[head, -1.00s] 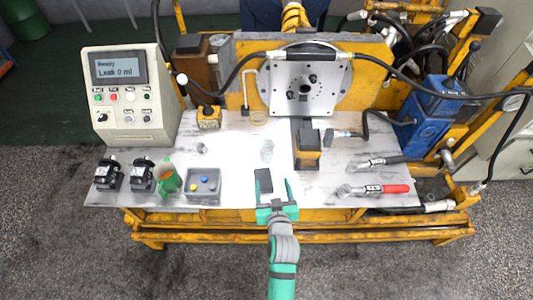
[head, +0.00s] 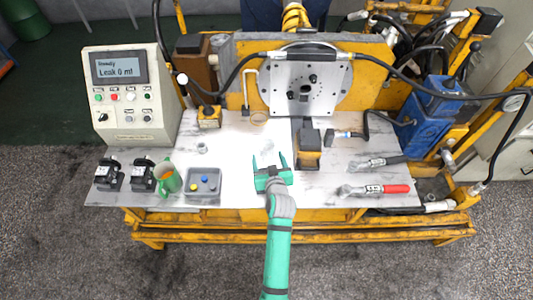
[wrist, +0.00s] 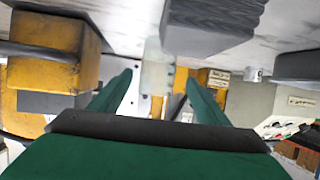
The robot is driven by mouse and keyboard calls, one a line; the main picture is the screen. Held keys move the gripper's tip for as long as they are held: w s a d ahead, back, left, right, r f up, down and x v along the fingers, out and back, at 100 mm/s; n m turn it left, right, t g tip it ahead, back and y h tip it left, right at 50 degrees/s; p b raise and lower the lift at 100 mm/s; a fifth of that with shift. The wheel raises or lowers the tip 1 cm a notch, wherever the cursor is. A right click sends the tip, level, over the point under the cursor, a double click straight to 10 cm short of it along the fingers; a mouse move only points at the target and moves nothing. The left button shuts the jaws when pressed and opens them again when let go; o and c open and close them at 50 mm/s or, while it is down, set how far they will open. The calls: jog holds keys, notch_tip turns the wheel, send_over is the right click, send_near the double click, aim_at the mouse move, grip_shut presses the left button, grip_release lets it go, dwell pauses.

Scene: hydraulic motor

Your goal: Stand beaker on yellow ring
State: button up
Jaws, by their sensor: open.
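The clear glass beaker (head: 268,146) stands on the white bench top, left of a yellow and black block. The thin yellow ring (head: 258,118) lies flat behind it, slightly left, near the base of the upright plate. My green gripper (head: 268,159) is open and low over the bench, its fingers pointing at the beaker from the front. In the wrist view, which looks upside down, the pale see-through beaker (wrist: 156,72) shows between the two spread fingertips. Whether the fingertips are beside it or short of it is hard to tell. The gripper is empty.
The yellow and black block (head: 308,152) stands close right of my gripper. In the wrist view, a dark block (wrist: 207,25) is near the fingers.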

aim_at(268, 155)
jog(key=shift+x, duration=1.85)
jog(key=shift+d, duration=0.15)
jog(key=c, duration=1.1)
jog(key=shift+r, duration=0.1)
jog(key=shift+c, duration=0.6)
jog(key=shift+r, duration=0.1)
